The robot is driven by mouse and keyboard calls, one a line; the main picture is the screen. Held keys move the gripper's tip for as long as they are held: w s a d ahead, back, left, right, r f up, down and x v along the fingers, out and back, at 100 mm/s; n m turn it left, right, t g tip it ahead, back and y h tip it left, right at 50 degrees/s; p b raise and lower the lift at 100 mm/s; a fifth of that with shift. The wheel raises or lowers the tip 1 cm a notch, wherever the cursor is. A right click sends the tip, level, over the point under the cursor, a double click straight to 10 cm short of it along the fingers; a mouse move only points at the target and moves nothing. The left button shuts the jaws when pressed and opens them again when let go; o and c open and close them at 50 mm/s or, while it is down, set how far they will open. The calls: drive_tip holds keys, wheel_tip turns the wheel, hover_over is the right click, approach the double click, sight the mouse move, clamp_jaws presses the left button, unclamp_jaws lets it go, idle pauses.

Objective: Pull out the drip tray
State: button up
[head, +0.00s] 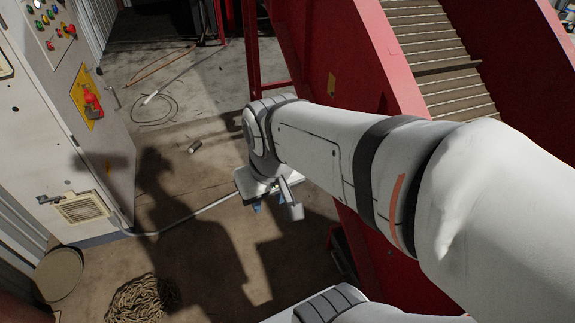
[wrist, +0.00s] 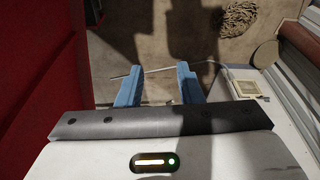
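No drip tray can be made out in either view. My gripper (head: 256,206) hangs at the end of my arm in the middle of the head view, above the floor and beside the red machine frame. In the wrist view, the two blue fingers of my gripper (wrist: 158,84) stand apart with only floor showing between them. It is open and empty. My arm hides part of the red frame and whatever lies behind it.
A grey control cabinet (head: 95,130) with buttons and a red switch stands at left. A red frame (head: 345,55) with a ribbed conveyor (head: 425,45) rises at right.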

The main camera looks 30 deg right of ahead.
drive_tip(key=w+d+f+n+g+h+b, duration=0.3)
drive_tip(key=w+d+f+n+b, duration=0.3)
drive_tip(key=f, duration=0.7)
drive_tip(key=w+d+f+n+g+h+b, duration=0.3)
drive_tip(key=w+d+f+n, duration=0.4)
drive_tip(key=f, duration=0.6)
drive_tip(key=w+d+f+n+g+h+b, duration=0.3)
drive_tip(key=w+d+f+b, duration=0.4)
drive_tip(key=f, duration=0.6)
drive_tip(key=n+t+h+b, duration=0.5)
drive_tip(key=n+b, duration=0.4)
drive_tip(key=n, duration=1)
approach(337, 262)
wheel_tip(337, 262, down, 3)
drive_tip(key=d+h, duration=0.1)
drive_tip(key=d, duration=0.1)
drive_tip(key=shift+g, duration=0.3)
drive_tip(key=x, duration=0.5)
drive_tip(key=b+x, duration=0.1)
drive_tip(key=x, duration=0.1)
drive_tip(key=shift+s+d+r, duration=0.1)
drive_tip(key=shift+d+r, duration=0.2)
drive_tip(key=shift+c, duration=0.4)
clamp_jaws()
